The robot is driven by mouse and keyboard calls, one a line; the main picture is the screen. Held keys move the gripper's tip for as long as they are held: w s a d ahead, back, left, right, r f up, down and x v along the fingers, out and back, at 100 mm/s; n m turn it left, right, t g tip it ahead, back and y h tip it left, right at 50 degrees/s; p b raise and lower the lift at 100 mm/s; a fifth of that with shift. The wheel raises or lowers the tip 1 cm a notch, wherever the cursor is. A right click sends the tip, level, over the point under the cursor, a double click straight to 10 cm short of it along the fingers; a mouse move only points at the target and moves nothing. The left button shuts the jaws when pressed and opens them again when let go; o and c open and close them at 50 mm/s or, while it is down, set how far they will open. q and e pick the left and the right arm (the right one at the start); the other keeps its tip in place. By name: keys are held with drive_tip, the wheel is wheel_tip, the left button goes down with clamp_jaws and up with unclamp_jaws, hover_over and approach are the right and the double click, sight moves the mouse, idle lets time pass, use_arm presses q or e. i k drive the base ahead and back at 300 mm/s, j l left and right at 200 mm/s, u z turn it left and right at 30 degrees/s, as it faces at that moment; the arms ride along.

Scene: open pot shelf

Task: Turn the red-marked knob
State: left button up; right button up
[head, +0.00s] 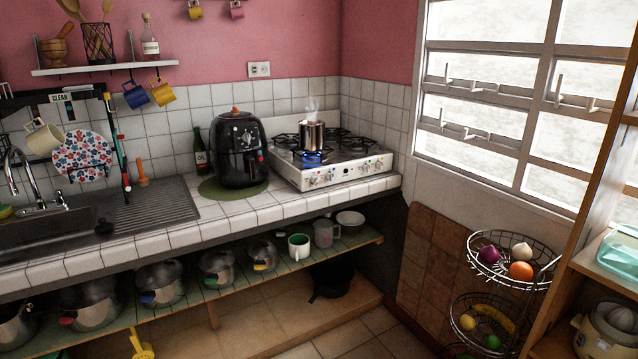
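A white gas stove (345,172) stands on the tiled counter near the corner. Its front panel carries several small knobs, with one group at the left (321,179) and one at the right (372,166). The knobs are too small to tell which one bears a red mark. A steaming metal pot (312,136) sits on the front left burner. A blue flame (312,157) burns under it. Neither of my grippers is in view.
A black air fryer (239,150) stands on a green mat left of the stove, with a dark oil bottle (200,152) behind it. Pots and bowls fill the open shelf (225,284) below. A wire fruit basket (512,283) is at the right. Floor shows at the bottom middle.

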sight(314, 179)
drive_tip(key=i+l, duration=0.15)
drive_tip(key=i, duration=0.7)
drive_tip(key=i+l+z, duration=0.1)
drive_tip(key=i, duration=0.75)
drive_tip(key=i+l, duration=0.15)
drive_tip(key=i, duration=0.7)
